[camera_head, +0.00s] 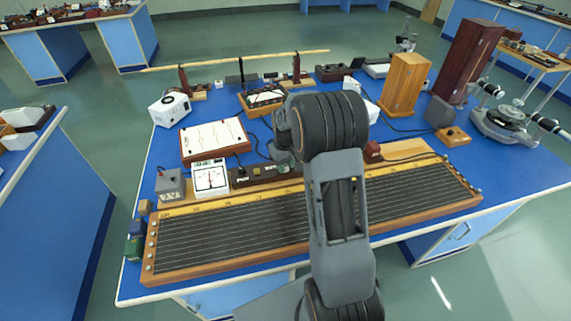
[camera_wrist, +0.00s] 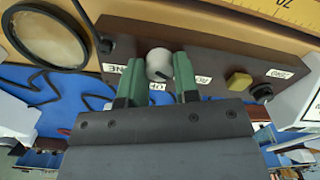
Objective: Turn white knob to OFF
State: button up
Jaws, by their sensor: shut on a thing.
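The white knob (camera_wrist: 158,63) sits on a dark brown panel (camera_wrist: 225,65) in the wrist view. My gripper (camera_wrist: 159,76) has its green fingers on either side of the knob and is shut on it. A dark mark shows near the knob's lower edge. White labels lie around the knob, upside down and partly hidden by the fingers; I cannot read them surely. In the head view, the dark panel (camera_head: 262,175) shows behind the long wire board, while my arm hides the knob.
A yellow button (camera_wrist: 238,82) and a black terminal (camera_wrist: 262,91) stand right of the knob. A round lens-like ring (camera_wrist: 47,37) is at left. In the head view, a white meter (camera_head: 210,178) stands left of the panel and the wire board (camera_head: 230,232) lies in front.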

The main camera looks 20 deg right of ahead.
jog(key=shift+c, duration=1.4)
jog(key=m+b, duration=0.1)
jog(key=m, duration=0.4)
jog(key=shift+m, duration=0.4)
jog(key=m, duration=0.5)
jog(key=shift+m, duration=0.6)
jog(key=o, duration=0.9)
